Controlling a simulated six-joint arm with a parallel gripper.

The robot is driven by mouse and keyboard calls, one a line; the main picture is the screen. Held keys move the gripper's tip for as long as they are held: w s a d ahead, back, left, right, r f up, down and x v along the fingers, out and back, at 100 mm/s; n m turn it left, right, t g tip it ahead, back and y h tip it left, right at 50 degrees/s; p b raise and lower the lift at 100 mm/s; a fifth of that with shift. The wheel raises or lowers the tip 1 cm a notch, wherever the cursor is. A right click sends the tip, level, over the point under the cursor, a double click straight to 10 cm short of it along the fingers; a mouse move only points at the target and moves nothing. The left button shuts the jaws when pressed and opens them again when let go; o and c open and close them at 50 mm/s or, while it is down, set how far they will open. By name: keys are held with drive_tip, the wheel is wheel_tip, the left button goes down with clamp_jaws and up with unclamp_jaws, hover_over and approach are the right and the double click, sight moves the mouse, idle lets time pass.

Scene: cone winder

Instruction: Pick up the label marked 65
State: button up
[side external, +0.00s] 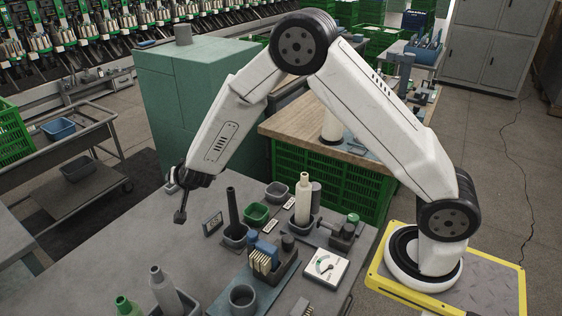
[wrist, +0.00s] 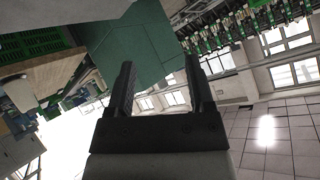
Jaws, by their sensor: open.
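A small dark upright plate with pale marks (side external: 212,223) stands on the grey table (side external: 130,240), to the left of a tall dark cone; its marks are too small to read surely. Small white-faced tags lie near the bins, one at the table's middle (side external: 270,228) and one behind it (side external: 289,203). I cannot tell which of these is the label marked 65. My gripper (side external: 180,214) is above the table, left of the dark plate and apart from it. In the wrist view my gripper (wrist: 157,68) is open and empty, with no label in sight.
Grey and green bins (side external: 256,214), a dark cone (side external: 232,208), a pale cone (side external: 303,199), a blue block with upright cards (side external: 264,255) and a white dial gauge (side external: 325,267) crowd the table's right half. More cones (side external: 165,288) stand in front. The left tabletop is clear.

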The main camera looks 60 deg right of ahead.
wheel_tip(320, 180, down, 3)
drive_tip(key=w+m+h, duration=0.2)
drive_tip(key=m+g+h, duration=0.6)
drive_tip(key=m, duration=0.1)
approach(211, 218)
drive_tip(key=w+d, duration=0.1)
drive_tip(key=w+d+f, duration=0.1)
drive_tip(key=d, duration=0.1)
drive_tip(key=shift+w+f, duration=0.1)
drive_tip(key=shift+f, duration=0.05)
drive_tip(key=shift+s+f+g+h, duration=0.3)
drive_tip(key=shift+s+g, duration=0.05)
drive_tip(key=shift+g, duration=0.05)
drive_tip(key=shift+x, duration=2.5)
clamp_jaws()
